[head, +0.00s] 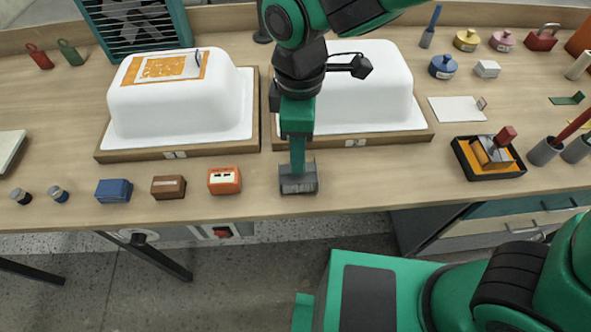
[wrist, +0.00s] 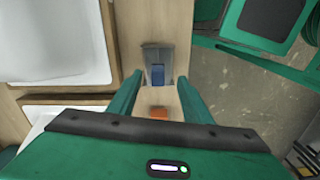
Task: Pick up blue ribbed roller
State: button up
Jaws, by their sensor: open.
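A small blue piece (wrist: 158,74), which fits the blue roller, sits in a grey holder (wrist: 157,52) in the wrist view; its ribs are too small to make out. The holder also shows in the head view (head: 298,187) near the table's front edge, where my gripper hides its upper part. My gripper (head: 298,165) points down over the holder. In the wrist view my gripper (wrist: 157,82) is open, with its green fingers on either side of the blue piece and nothing held.
Orange (head: 225,181), brown (head: 168,187) and blue (head: 114,190) boxes stand in a row left of the holder. Two white tubs (head: 175,105) on wooden frames lie behind. A black tray (head: 462,165) stands to the right. The table stretch between holder and tray is clear.

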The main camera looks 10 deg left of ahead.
notch_tip(320, 180, down, 5)
jog(key=shift+w+f, duration=0.1)
jog(key=shift+w, duration=0.05)
grip_shut()
